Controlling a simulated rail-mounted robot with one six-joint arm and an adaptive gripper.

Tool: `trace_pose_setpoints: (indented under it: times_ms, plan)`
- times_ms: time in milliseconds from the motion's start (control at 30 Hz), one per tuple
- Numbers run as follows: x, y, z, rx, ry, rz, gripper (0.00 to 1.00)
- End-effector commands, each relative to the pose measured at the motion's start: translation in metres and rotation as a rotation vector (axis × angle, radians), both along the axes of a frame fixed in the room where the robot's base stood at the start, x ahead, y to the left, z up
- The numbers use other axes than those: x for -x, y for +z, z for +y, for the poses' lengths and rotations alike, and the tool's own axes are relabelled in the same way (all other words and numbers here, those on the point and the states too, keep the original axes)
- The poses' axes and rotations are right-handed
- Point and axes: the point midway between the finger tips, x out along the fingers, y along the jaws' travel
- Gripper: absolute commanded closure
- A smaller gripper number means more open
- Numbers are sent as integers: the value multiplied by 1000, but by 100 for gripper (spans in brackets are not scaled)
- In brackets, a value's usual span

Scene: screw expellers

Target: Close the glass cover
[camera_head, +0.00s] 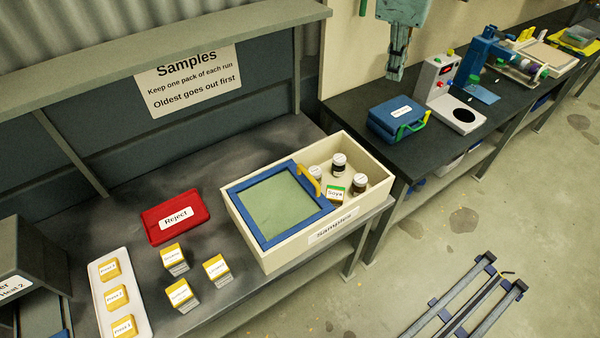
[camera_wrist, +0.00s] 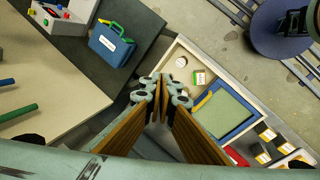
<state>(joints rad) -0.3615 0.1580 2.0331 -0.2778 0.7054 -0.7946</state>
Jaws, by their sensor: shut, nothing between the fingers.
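The glass cover (camera_head: 277,208) is a greenish pane in a blue frame with a yellow handle (camera_head: 308,180) on its right edge. It lies over the left part of the cream Samples box (camera_head: 374,203), leaving the right part open. Several jars and a Soya pack (camera_head: 335,193) show in the open part. The cover also shows in the wrist view (camera_wrist: 224,112), beyond my fingers. My gripper (camera_head: 396,72) is shut and empty, held up behind and to the right of the box, apart from the cover. The fingers also show in the wrist view (camera_wrist: 160,88).
A red Reject case (camera_head: 176,216), several yellow-topped packs (camera_head: 180,291) and a white tray (camera_head: 104,270) lie left of the box. A blue case (camera_head: 397,118) and a scale (camera_head: 451,112) stand on the dark bench at right. An upright back panel rises behind the Samples bench.

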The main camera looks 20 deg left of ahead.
Motion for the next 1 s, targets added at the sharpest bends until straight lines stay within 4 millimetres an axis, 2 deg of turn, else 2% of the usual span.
trace_pose_setpoints:
  times_ms: [33, 267, 533, 800, 1000]
  plan:
    - [0, -9, 13, 17, 45, 10, 100]
    - [2, -46, 67, 93, 260, 47, 100]
    - [15, -95, 128, 183, 509, 91, 100]
    - [49, -150, 178, 270, 721, 146, 100]
    - [83, -192, 205, 331, 858, 189, 100]
